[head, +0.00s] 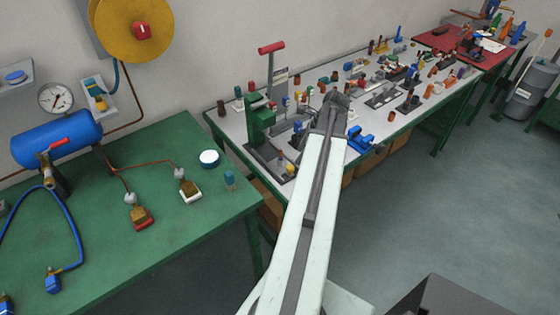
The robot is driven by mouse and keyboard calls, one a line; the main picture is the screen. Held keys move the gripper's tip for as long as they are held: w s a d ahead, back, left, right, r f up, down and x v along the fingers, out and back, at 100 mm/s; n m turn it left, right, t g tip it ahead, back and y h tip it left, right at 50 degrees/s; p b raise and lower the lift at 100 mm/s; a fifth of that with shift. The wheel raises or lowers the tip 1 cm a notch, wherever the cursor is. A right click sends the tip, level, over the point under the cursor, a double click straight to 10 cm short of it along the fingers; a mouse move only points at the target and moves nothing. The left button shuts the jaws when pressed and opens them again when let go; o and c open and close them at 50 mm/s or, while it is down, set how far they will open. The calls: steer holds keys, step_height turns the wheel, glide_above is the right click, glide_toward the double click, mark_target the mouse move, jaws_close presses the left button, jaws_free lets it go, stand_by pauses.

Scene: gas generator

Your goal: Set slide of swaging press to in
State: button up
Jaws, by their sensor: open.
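A green press (260,118) with a tall post and a red T-shaped handle (271,47) stands on the near left part of the white-topped bench; it looks like the swaging press, but no label is readable. Its slide is too small to make out, so I cannot tell its position. My arm reaches up from the bottom middle over the bench. My gripper (335,99) is at its far end, to the right of the press and apart from it in the picture. It is open, and I see nothing held in it. The arm hides part of the bench behind it.
The white bench (228,125) is crowded with several small coloured parts and fixtures. A blue tool (361,139) lies right of my arm. A green table (120,255) at left carries a blue tank (57,138), pipes and fittings.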

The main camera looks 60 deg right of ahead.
mark_target(291, 167)
steer(key=b+x, duration=0.7)
steer(key=x, duration=0.1)
steer(key=shift+w, duration=0.1)
steer(key=shift+r, duration=0.1)
jaws_close()
stand_by(1.2)
